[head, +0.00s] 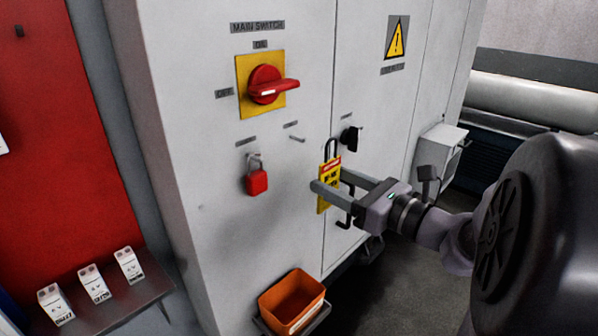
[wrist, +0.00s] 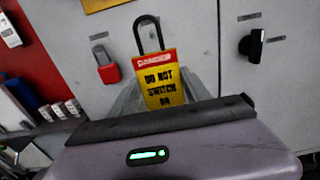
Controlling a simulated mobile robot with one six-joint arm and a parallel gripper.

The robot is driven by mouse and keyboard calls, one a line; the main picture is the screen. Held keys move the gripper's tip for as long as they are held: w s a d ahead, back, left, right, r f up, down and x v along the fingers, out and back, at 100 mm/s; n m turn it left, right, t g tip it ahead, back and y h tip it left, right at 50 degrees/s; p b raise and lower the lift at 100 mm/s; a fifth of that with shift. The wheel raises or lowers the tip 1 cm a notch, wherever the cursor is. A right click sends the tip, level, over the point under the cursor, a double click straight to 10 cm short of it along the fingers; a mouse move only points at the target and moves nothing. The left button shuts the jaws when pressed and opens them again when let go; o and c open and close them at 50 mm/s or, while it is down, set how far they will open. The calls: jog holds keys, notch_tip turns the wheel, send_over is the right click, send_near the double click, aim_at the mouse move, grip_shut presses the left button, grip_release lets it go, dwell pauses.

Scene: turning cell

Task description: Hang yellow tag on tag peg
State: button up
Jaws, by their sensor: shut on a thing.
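The yellow tag (head: 324,198) has a red "DANGER" band and a black loop at its top. My gripper (head: 331,182) is shut on the tag and holds it roughly upright in front of the white cabinet. In the wrist view the tag (wrist: 160,88) reads "DO NOT SWITCH ON", with its loop (wrist: 148,34) standing above it. The tag peg (head: 297,138) is a small pin on the cabinet, bare, up and left of the tag in the head view. The loop is apart from the peg in the picture.
A red padlock (head: 257,181) hangs left of the peg, below the red main switch (head: 266,84). A black knob (head: 350,139) sticks out right of the peg. An orange bin (head: 290,302) is below. Small white devices (head: 93,283) stand on a shelf at lower left.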

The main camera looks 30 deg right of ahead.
aim_at(291, 168)
jog(key=shift+w+a, duration=0.3)
jog(key=shift+w, duration=0.05)
jog(key=shift+f+x, duration=0.2)
jog(key=shift+x, duration=1.4)
jog(key=shift+f+x, duration=0.2)
jog(key=shift+x, duration=1.35)
jog(key=shift+w+f, duration=0.45)
jog(key=shift+w, duration=0.15)
jog(key=o, duration=1.4)
